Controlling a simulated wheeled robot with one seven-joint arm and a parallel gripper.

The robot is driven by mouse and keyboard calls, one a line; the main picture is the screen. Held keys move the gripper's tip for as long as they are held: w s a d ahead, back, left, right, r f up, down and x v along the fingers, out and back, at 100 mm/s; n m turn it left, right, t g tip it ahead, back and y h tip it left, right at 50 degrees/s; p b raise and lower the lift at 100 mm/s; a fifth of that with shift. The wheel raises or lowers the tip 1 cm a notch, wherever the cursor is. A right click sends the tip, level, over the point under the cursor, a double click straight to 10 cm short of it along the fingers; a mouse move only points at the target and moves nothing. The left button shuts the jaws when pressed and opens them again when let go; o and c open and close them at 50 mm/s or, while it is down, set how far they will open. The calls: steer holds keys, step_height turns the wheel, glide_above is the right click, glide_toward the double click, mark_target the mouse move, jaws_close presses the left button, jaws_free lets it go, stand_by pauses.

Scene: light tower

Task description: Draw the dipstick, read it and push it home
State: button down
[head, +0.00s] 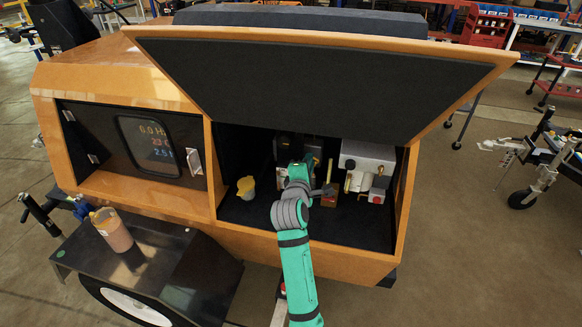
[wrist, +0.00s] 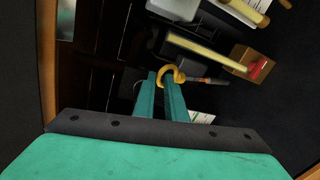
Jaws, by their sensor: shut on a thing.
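In the wrist view my gripper (wrist: 169,82) is shut on the yellow ring handle of the dipstick (wrist: 178,71). The ring sits at the fingertips. A short dark rod or tube runs right from beside the ring; I cannot tell whether it is the stick or its tube, or how far the stick is drawn. No level mark is readable. In the head view my arm reaches into the open engine bay (head: 265,218), and my wrist hides the fingers and the dipstick.
A brown block (wrist: 254,65) with a red spot and a yellow bar (wrist: 208,50) stand close to the fingers. A pale engine box (head: 368,158) is right, a yellow-topped cup (head: 246,187) left. The raised hood (head: 320,85) overhangs the bay. A jar (head: 112,230) stands on the fender.

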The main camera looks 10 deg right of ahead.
steer(key=shift+r, duration=0.7)
steer(key=c, duration=1.8)
jaws_free()
steer(key=shift+c, duration=0.2)
steer(key=shift+f, duration=0.2)
steer(key=shift+s+a+f, duration=0.1)
steer(key=v, duration=1)
steer(key=shift+s, duration=0.3)
